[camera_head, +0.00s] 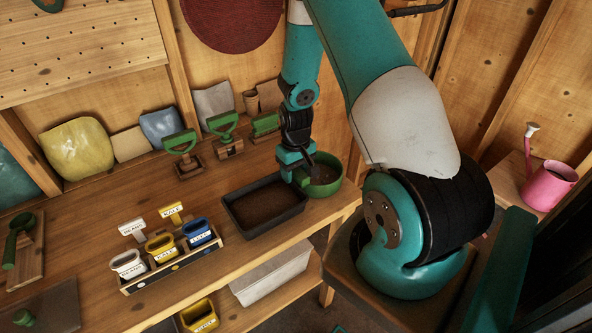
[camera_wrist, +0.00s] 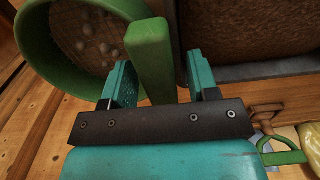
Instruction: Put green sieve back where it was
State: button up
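The green sieve (camera_head: 334,187) is a round green ring at the bench's right end, right of the black soil tray; I cannot tell whether it touches the bench. In the wrist view the sieve (camera_wrist: 40,62) is at the upper left, with its mesh and several pale lumps inside. Its thick green handle points between the fingers of my gripper (camera_wrist: 160,80). The fingers are apart, with a visible gap between the handle and the right finger. In the head view my gripper (camera_head: 302,178) is at the sieve's left side and hides part of it.
The black tray (camera_head: 236,217) of dark soil stands close left. A wooden rack (camera_head: 175,272) of labelled cups is farther left. Several green-handled tools (camera_head: 181,142) stand along the back. A pink watering can (camera_head: 549,186) is at far right. Bare bench (camera_head: 90,217) lies left.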

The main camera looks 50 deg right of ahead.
notch_tip(320, 180, up, 13)
jog(key=b, duration=0.2)
jog(key=a+r+n+y, duration=0.1)
jog(key=a+r+n, duration=0.35)
jog(key=a, duration=0.75)
jog(key=s+a+r+n+y, duration=0.1)
jog(key=s+a+r+n, duration=0.1)
jog(key=s+a+r, duration=0.3)
jog(key=s+a+r+n+y, duration=0.2)
jog(key=s+a+r, duration=0.3)
jog(key=s+a, duration=0.7)
jog(key=shift+a+r+n, duration=0.3)
jog(key=shift+a+n, duration=0.35)
jog(key=shift+a, duration=0.45)
